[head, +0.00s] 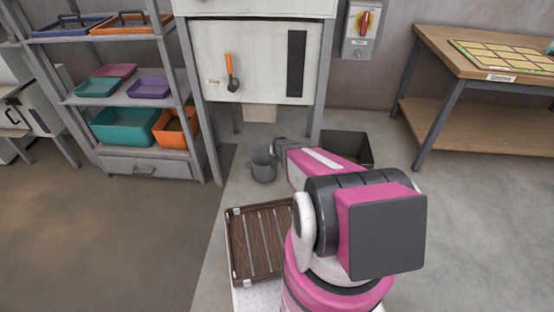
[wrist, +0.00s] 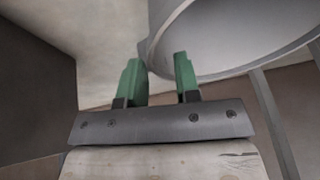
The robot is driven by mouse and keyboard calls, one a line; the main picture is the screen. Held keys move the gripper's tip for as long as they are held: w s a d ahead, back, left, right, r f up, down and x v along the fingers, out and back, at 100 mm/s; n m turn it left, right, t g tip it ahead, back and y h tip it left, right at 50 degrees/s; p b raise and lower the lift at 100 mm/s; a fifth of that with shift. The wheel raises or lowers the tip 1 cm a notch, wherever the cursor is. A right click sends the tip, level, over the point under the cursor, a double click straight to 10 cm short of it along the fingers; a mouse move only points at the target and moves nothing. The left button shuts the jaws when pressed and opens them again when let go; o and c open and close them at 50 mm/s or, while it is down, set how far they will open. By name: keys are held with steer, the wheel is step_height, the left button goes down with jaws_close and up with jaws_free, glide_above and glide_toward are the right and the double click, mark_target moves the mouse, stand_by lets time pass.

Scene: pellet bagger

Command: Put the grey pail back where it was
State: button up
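The grey pail (head: 263,167) is in the head view, below and in front of the white machine's spout. It looks upright; I cannot tell whether its base touches the floor. My gripper (head: 277,148) reaches the pail's upper right side, and its fingertips are hard to see there. The pail (wrist: 225,35) fills the upper right of that view, partly behind the right finger.
A slatted brown crate (head: 258,243) lies in front of the pail. A dark open bin (head: 352,147) stands right of my gripper. The white machine (head: 262,62) is behind, a shelf rack (head: 130,102) at left, a wooden table (head: 470,75) at right. Floor at left is clear.

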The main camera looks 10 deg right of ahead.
steer(key=s+a+r+n+g, duration=0.2)
steer(key=s+a+r, duration=0.1)
steer(key=s+r, duration=1.4)
steer(key=s+a+r+n+g, duration=0.1)
steer(key=s+a+r, duration=0.3)
steer(key=s+r, duration=1.2)
step_height(320, 180, up, 5)
steer(key=shift+s+a+f+n+g, duration=0.2)
steer(key=shift+s+n+g, duration=0.2)
steer(key=shift+g, duration=0.4)
